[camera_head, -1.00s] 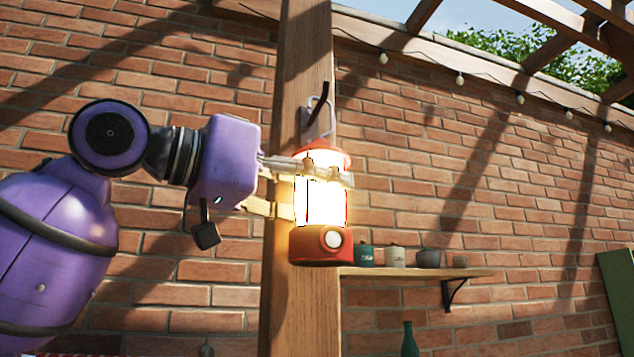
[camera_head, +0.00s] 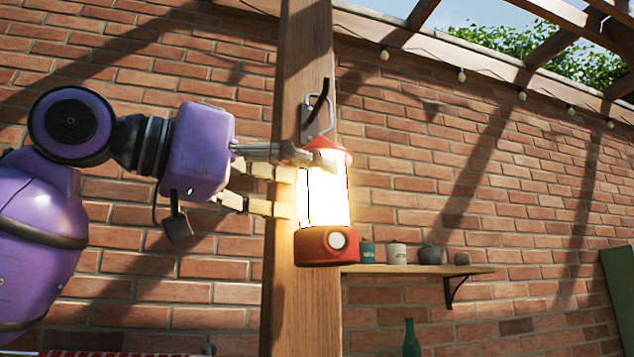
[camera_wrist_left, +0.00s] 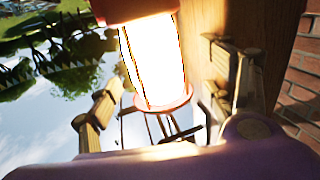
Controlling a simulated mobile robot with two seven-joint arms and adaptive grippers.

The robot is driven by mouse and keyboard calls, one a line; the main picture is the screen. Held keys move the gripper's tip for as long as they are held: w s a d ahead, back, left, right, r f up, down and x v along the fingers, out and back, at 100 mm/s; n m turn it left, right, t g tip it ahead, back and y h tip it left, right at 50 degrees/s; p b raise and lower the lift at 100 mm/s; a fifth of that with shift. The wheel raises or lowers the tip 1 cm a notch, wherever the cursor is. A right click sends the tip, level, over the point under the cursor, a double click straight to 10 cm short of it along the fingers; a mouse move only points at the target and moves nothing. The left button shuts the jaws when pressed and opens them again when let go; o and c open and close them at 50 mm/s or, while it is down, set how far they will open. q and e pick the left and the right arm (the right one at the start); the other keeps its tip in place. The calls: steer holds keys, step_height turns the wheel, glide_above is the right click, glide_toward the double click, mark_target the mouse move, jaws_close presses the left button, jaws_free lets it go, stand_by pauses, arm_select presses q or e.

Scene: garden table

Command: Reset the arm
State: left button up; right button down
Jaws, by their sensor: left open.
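A lit red lantern (camera_head: 327,245) hangs upright by its wire handle (camera_head: 319,116) from a dark hook (camera_head: 321,98) on the wooden post (camera_head: 300,305). Its glass glows bright white. My left gripper (camera_head: 300,184) is open at the lantern's left side, its fingertips close to the glass and cap. I cannot tell whether they touch it. In the left wrist view the lantern (camera_wrist_left: 152,55) shows between the spread fingers of the left gripper (camera_wrist_left: 165,110). My right gripper is not in view.
A wooden shelf (camera_head: 420,270) with several small pots stands right of the post against the brick wall (camera_head: 480,190). A green bottle (camera_head: 411,338) is below it. A red checked cloth edge (camera_head: 95,354) shows at the bottom left.

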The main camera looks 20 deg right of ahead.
arm_select(q)
steer(key=v, duration=0.9)
steer(key=shift+s+r, duration=0.1)
steer(key=shift+s, duration=0.05)
